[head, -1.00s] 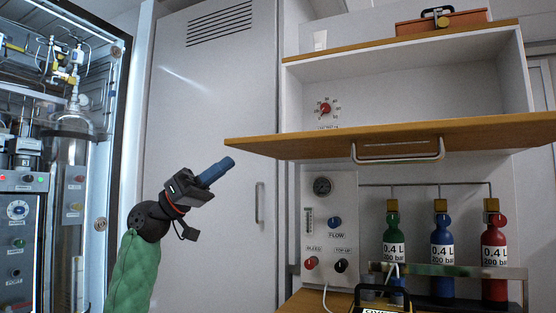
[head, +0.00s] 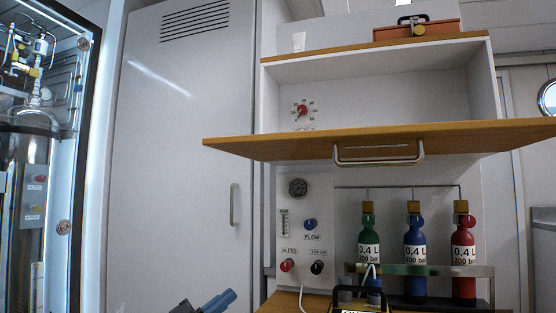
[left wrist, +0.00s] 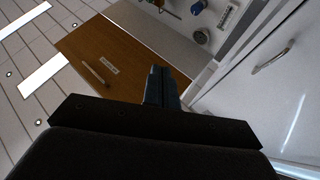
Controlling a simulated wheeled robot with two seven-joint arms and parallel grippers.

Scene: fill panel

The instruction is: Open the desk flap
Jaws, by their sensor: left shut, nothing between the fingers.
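The desk flap (head: 375,138) is a wooden board standing out roughly level from the white cabinet, below its open compartment. A metal bar handle (head: 378,156) hangs at its front edge. In the left wrist view, the flap's brown face (left wrist: 130,68) is seen from below, with its handle (left wrist: 95,73) and a small label. My left gripper (head: 221,301) is low at the bottom edge of the head view, below and apart from the flap. Its blue fingers (left wrist: 161,87) are together and empty. My right gripper is not in view.
Below the flap are a panel of knobs and a gauge (head: 298,187), and green, blue and red bottles (head: 463,250). A tall white locker (head: 175,160) with a handle stands left. An orange case (head: 440,30) sits on top. Space before the locker is clear.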

